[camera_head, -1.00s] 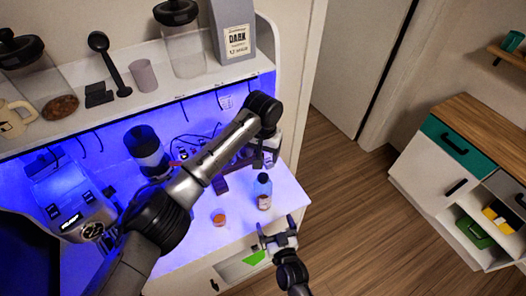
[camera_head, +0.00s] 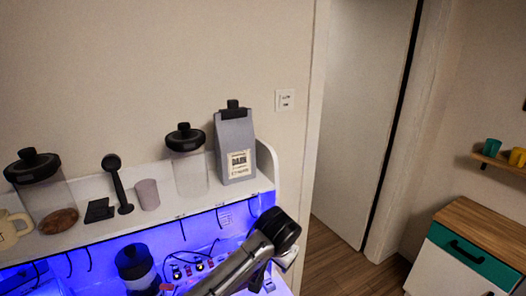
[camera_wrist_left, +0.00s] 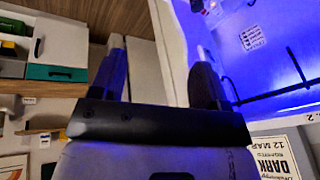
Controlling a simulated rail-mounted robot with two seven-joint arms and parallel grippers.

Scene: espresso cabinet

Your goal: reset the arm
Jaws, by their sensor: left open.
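My left arm comes in at the bottom of the head view, its grey link and black joint (camera_head: 278,228) in front of the lit cabinet bay. In the left wrist view my left gripper (camera_wrist_left: 160,75) shows two dark fingers set well apart. Nothing is between them, so it is open and empty. Its fingertips in the head view are hidden or below the frame. My right gripper is not in either current view.
A wooden-topped cabinet (camera_head: 485,228) stands at right.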

